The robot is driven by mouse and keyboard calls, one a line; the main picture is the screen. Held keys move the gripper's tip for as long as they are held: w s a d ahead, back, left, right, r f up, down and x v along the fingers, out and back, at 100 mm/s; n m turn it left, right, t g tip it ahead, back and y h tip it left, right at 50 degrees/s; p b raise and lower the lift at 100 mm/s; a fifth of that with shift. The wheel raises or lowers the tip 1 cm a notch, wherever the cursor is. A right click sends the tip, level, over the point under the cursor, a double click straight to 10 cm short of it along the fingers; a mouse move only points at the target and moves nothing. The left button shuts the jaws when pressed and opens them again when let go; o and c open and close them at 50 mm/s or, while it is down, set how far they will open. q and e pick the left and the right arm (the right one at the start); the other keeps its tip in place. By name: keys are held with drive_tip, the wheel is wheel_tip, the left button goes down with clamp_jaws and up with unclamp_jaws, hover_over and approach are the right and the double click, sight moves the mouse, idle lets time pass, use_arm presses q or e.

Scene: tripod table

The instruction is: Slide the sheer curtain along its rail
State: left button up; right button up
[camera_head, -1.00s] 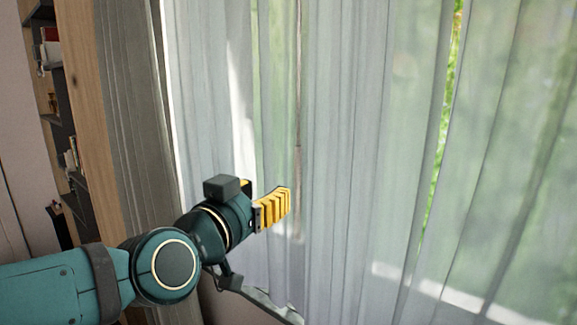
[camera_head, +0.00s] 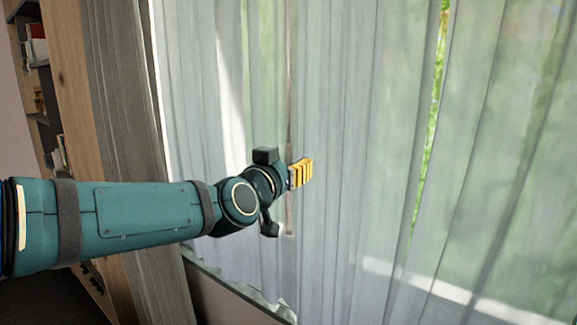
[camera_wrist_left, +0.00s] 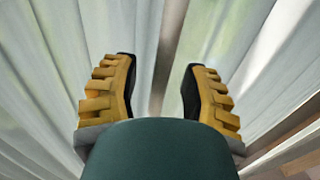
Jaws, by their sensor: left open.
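The sheer curtain (camera_head: 335,120) hangs in pale vertical folds across most of the head view, with green showing through it. My left gripper (camera_head: 306,172) is in front of it near the middle of the picture, its yellow fingers pointing at the folds. In the left wrist view the two yellow fingers (camera_wrist_left: 160,80) stand apart, with curtain folds (camera_wrist_left: 55,50) beyond and beside them. No fabric is clearly pinched between them. A narrow brownish upright strip shows between the fingertips. The curtain's rail is out of view. My right gripper is out of view.
A darker grey curtain (camera_head: 118,120) hangs at the left, beside a wooden shelf unit (camera_head: 66,90) holding books. A gap between folds at the right shows bright greenery (camera_head: 432,120). The curtain's lower edge and a dark wall area (camera_head: 225,298) show at the bottom.

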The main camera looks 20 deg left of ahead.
use_arm(q)
drive_tip(key=shift+w, duration=0.2)
clamp_jaws()
